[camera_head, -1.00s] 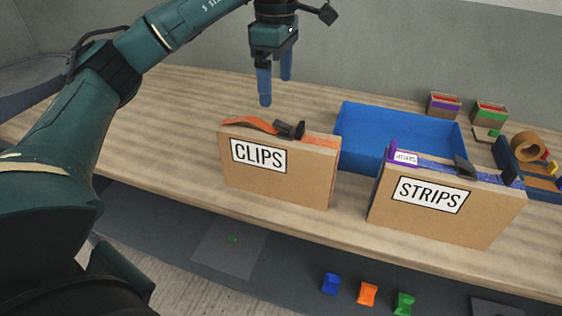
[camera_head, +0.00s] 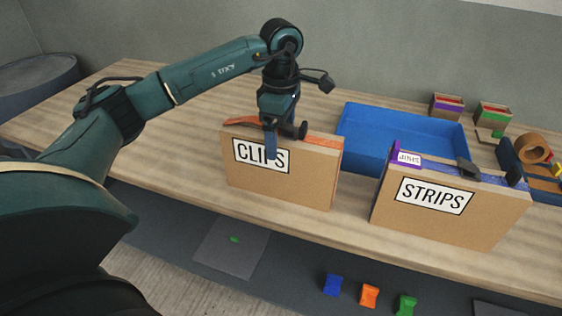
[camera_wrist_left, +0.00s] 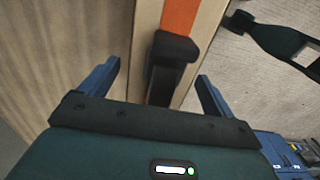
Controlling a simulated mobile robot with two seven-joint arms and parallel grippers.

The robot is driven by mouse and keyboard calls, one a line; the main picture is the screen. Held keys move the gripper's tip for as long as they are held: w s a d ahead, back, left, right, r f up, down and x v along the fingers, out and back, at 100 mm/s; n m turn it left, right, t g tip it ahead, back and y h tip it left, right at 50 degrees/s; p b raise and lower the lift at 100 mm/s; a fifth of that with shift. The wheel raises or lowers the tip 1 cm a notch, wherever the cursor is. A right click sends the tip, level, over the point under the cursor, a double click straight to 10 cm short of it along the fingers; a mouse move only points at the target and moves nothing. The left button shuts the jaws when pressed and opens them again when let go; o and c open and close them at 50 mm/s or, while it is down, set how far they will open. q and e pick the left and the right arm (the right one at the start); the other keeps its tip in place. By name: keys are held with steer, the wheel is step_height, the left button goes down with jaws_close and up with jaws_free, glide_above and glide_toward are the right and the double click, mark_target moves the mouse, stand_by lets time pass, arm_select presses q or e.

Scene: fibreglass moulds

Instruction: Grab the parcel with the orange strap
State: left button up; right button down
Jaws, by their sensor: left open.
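The parcel with the orange strap (camera_head: 270,182) is a brown upright box labelled CLIPS, near the front edge of the table. Its orange strap (camera_head: 320,140) runs along the top, with a dark buckle or handle there. In the left wrist view the strap (camera_wrist_left: 180,15) leads to the dark handle (camera_wrist_left: 173,60). My left gripper (camera_head: 271,150) is open and points down at the parcel's top. In the left wrist view its blue fingers (camera_wrist_left: 158,82) stand apart on either side of the handle. One finger hides part of the label. My right gripper is not in view.
A similar parcel labelled STRIPS (camera_head: 430,222), with a purple and blue strap, stands to the right. A blue tray (camera_head: 400,130) lies behind. Small boxes (camera_head: 446,107) and a tape roll (camera_head: 533,149) are at the back right. The table's left part is clear.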

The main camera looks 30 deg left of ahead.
arm_select(q)
steer(key=shift+c, duration=0.3)
steer(key=shift+r, duration=0.1)
steer(key=c, duration=1.9)
